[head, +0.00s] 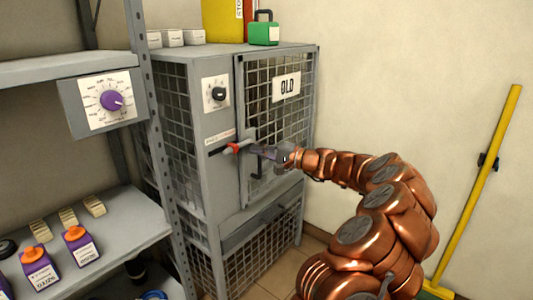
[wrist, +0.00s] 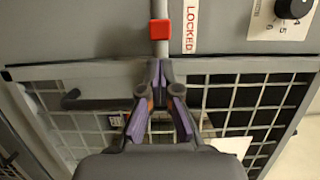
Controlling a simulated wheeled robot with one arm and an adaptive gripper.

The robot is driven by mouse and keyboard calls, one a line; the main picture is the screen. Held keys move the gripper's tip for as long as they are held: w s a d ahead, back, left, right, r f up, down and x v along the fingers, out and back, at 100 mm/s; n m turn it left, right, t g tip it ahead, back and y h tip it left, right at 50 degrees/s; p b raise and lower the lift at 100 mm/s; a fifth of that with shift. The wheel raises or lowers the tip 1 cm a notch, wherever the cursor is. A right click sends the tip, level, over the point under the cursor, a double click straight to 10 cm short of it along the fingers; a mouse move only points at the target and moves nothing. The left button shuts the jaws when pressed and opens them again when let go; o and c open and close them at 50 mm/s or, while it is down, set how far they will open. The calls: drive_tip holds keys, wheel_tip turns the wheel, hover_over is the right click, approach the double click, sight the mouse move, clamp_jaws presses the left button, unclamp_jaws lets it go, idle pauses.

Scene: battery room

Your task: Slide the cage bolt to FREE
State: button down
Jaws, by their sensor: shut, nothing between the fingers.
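The grey cage (head: 205,175) has a mesh door with an OLD sign (head: 286,87). Its bolt is a grey bar with a red block (head: 232,148) on the cage front, left of my gripper. In the wrist view the red block (wrist: 159,33) sits on the rod at the top centre, beside a LOCKED label (wrist: 191,25). My gripper (head: 262,150) is at the bolt in front of the door. In the wrist view its purple-padded fingers (wrist: 162,85) are shut with their tips together, close to the near end of the rod. Whether they touch it I cannot tell.
A black knob (head: 218,94) is on the cage panel above the bolt. A dark door handle (wrist: 95,102) shows left of my fingers. A grey shelf (head: 115,235) stands at left. A green case (head: 264,32) sits on top of the cage. A yellow pole (head: 480,185) leans at right.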

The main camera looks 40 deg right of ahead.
sight(244, 147)
drive_tip(key=shift+x, duration=2.45)
